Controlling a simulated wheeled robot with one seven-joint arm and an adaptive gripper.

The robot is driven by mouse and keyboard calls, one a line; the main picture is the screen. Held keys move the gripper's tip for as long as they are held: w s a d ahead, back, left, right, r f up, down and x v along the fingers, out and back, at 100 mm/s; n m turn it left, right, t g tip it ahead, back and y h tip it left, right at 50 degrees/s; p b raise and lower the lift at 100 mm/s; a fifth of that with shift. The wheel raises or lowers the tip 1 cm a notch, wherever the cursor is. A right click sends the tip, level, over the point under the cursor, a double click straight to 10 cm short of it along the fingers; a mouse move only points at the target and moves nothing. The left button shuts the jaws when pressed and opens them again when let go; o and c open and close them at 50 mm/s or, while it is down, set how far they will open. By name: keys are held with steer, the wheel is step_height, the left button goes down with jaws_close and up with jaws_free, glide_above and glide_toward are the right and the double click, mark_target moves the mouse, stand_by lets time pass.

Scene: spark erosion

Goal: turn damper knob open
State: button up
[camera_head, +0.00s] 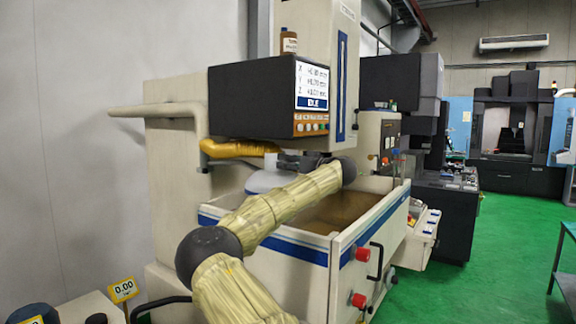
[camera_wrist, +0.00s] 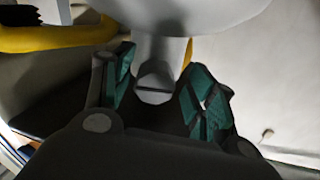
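In the wrist view a grey stem with a slotted end (camera_wrist: 155,85) stands out below a pale rounded body (camera_wrist: 190,12); it looks like the damper knob, but no label shows. My gripper (camera_wrist: 160,90) has its green-padded fingers apart, one on each side of the stem. A gap shows on the left side; I cannot tell whether the right finger touches it. In the head view my gripper (camera_head: 290,160) is small and dark, beside the pale body (camera_head: 262,180) under the yellow duct (camera_head: 235,148). The knob cannot be made out there.
The machine's tank (camera_head: 335,215) lies below my arm, with red knobs (camera_head: 360,254) on its front. The black display box (camera_head: 255,98) overhangs my gripper. The yellow duct also shows in the wrist view (camera_wrist: 55,37). Green floor (camera_head: 465,275) is free at right.

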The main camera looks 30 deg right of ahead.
steer(key=shift+s+r, duration=0.65)
steer(key=shift+s, duration=0.35)
steer(key=c, duration=1)
steer(key=shift+w+f, duration=0.6)
steer(key=shift+w, duration=0.2)
steer(key=shift+c, duration=0.3)
steer(key=shift+a, duration=0.15)
